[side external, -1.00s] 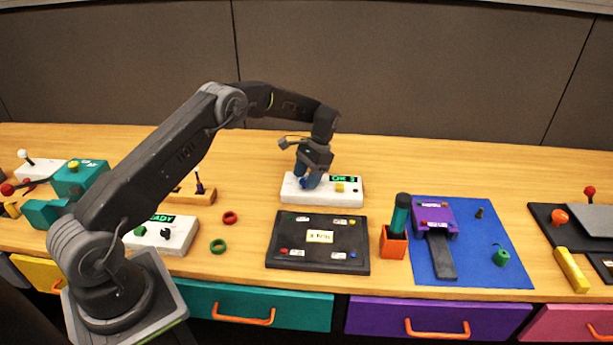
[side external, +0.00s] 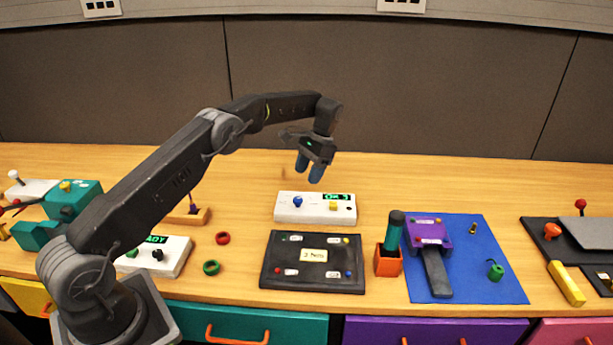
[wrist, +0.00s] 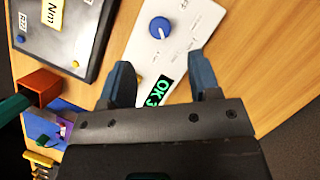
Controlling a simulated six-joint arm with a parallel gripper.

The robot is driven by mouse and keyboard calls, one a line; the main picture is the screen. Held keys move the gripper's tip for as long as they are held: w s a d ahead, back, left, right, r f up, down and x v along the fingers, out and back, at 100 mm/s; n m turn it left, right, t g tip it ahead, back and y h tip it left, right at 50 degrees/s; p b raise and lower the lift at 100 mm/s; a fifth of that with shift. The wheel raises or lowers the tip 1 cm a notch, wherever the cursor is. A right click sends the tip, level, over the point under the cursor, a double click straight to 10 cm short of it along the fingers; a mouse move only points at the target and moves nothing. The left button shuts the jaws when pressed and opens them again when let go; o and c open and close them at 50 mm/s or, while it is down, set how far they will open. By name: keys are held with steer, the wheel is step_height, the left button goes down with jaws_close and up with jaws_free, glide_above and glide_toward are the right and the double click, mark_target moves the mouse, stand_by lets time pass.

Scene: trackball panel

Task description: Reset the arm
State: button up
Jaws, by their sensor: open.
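My gripper (side external: 309,173) is open and empty, with its blue fingers pointing down above the white trackball panel. The white panel (side external: 317,216) has a blue ball or knob (side external: 298,201), a yellow button (side external: 333,206) and a small display lit green with "OK 3". In the wrist view my gripper (wrist: 162,75) has its two fingers apart. The blue knob (wrist: 160,28) shows clear of them, beyond the fingertips. The yellow button is mostly hidden behind the left finger in that view.
A black panel (side external: 271,268) with a label lies in front of the white one. An orange holder (side external: 388,262) with a teal-handled tool stands to its right, beside a blue mat (side external: 500,285). Red (side external: 222,238) and green (side external: 211,268) rings lie to the left.

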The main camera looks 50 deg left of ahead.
steer(key=s+d+r+t, duration=0.2)
steer(key=s+d+r, duration=0.25)
steer(key=r, duration=0.55)
steer(key=s+d+r+t, duration=0.35)
steer(key=s+r, duration=0.25)
steer(key=r, duration=0.3)
steer(key=s+d+t, duration=0.2)
steer(key=s+d, duration=0.1)
steer(key=s, duration=0.9)
steer(key=s+d+f+n+t, duration=0.1)
steer(key=s+d, duration=0.3)
steer(key=s, duration=0.8)
steer(key=shift+d+t+h, duration=0.3)
steer(key=shift+t, duration=0.55)
